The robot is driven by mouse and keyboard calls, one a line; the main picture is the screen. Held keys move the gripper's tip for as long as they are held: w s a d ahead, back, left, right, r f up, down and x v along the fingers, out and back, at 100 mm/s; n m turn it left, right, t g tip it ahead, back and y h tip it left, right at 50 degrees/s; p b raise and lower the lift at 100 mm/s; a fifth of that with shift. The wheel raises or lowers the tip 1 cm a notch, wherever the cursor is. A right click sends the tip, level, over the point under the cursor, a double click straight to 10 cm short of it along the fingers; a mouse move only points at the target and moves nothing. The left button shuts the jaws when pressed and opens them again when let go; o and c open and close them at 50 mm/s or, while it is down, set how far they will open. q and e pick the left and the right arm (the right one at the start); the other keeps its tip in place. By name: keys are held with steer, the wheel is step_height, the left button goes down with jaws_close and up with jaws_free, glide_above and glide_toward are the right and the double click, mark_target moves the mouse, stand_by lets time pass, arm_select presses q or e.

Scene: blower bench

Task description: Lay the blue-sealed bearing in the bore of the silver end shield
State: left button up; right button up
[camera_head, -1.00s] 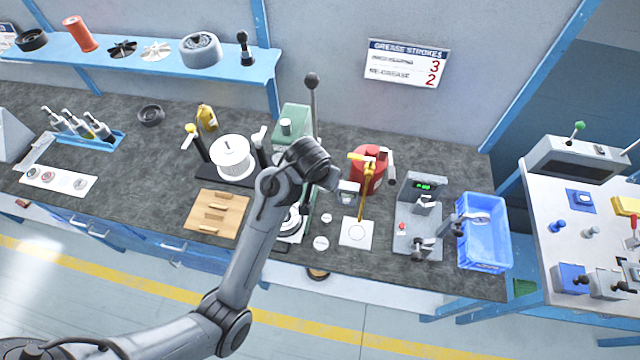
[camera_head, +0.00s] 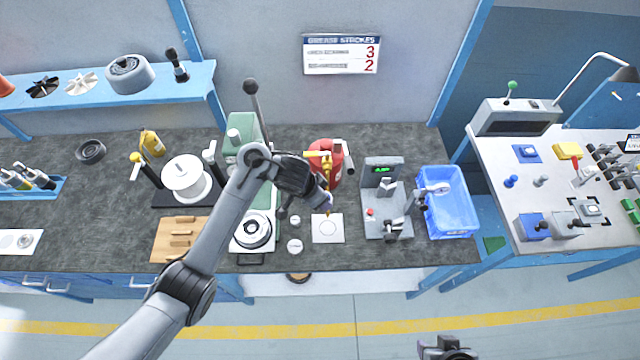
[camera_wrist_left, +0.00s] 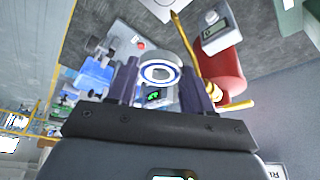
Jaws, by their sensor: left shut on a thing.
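The blue-sealed bearing (camera_wrist_left: 160,73), a pale ring with a blue band, sits between the two fingers of my left gripper (camera_wrist_left: 160,90) in the left wrist view. In the head view my left gripper (camera_head: 327,202) is above the bench by the white pad with a circle; the bearing is too small to make out there. A round silver part with a dark centre, which looks like the end shield (camera_head: 250,231), rests on the green press base, left of the gripper. A dark piece at the bottom edge appears to be my right gripper (camera_head: 447,349); its fingers are unclear.
The green press (camera_head: 240,132) with its upright lever stands behind the silver part. Two small pale discs (camera_head: 295,246) lie beside it. A red grease can (camera_head: 326,160), a grey device with a green display (camera_head: 384,185) and a blue bin (camera_head: 450,205) stand to the right.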

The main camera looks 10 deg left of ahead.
arm_select(q)
steer(key=s+a+f, duration=0.2)
steer(key=a+f, duration=0.1)
steer(key=a, duration=0.4)
steer(key=s+a+f+m+b, duration=0.1)
steer(key=s+a+f, duration=0.1)
steer(key=a+f, duration=0.2)
steer(key=s+a+f+m, duration=0.1)
steer(key=s+a+f, duration=0.2)
steer(key=a, duration=0.8)
steer(key=shift+s+f+g+h, duration=0.1)
steer(key=shift+f+g+h, duration=0.2)
steer(key=shift+a+r, duration=0.2)
steer(key=shift+a, duration=0.2)
steer(key=shift+w+d, duration=0.1)
steer(key=shift+w, duration=0.1)
